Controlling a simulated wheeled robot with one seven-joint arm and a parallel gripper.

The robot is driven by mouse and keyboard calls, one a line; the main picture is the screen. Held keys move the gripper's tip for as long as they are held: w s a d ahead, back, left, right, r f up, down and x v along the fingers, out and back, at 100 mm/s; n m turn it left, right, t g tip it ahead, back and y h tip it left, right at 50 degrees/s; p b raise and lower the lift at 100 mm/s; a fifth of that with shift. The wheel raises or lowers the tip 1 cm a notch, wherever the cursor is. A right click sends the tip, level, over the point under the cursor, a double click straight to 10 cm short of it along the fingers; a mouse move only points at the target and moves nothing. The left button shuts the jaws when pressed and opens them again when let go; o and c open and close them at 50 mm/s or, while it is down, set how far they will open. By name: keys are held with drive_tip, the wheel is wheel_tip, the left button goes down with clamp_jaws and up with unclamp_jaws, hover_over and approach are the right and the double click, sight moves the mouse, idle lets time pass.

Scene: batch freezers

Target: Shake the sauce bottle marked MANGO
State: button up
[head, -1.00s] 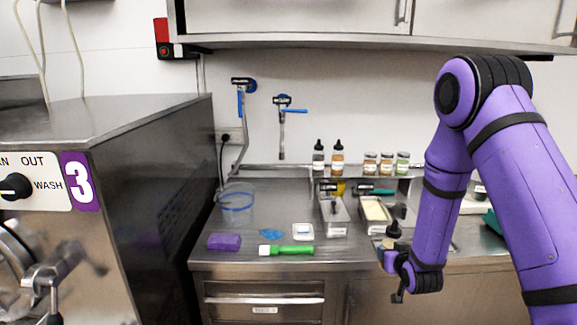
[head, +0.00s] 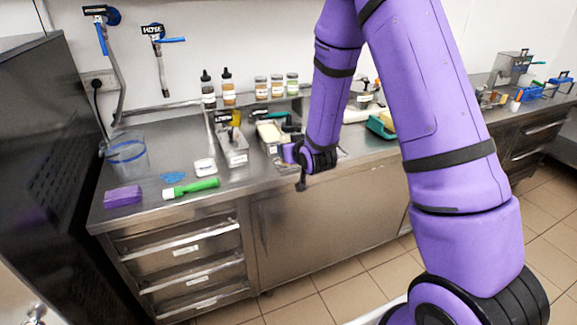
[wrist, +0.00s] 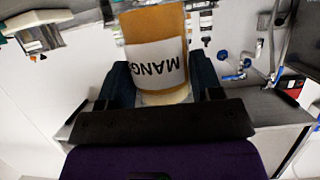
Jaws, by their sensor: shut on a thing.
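The sauce bottle (wrist: 155,25) is amber with a white label that reads MANG, upside down in the wrist view; the rest of the word is out of sight. My gripper (wrist: 163,78) is shut on it, one dark finger on each side. The bottle's far end runs out at the top of the wrist view. In the head view my purple arm reaches over the front of the counter, and I cannot clearly make out the held bottle there.
Two black-capped bottles (head: 228,90) and several small jars (head: 277,87) stand on the back shelf. The steel counter (head: 130,225) holds a clear tub (head: 127,158), purple sponge (head: 123,196), green-handled brush (head: 195,188) and metal trays (head: 233,150). Tiled floor (head: 340,280) lies in front.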

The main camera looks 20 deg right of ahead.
wheel_tip(320, 180, down, 7)
idle(1.3)
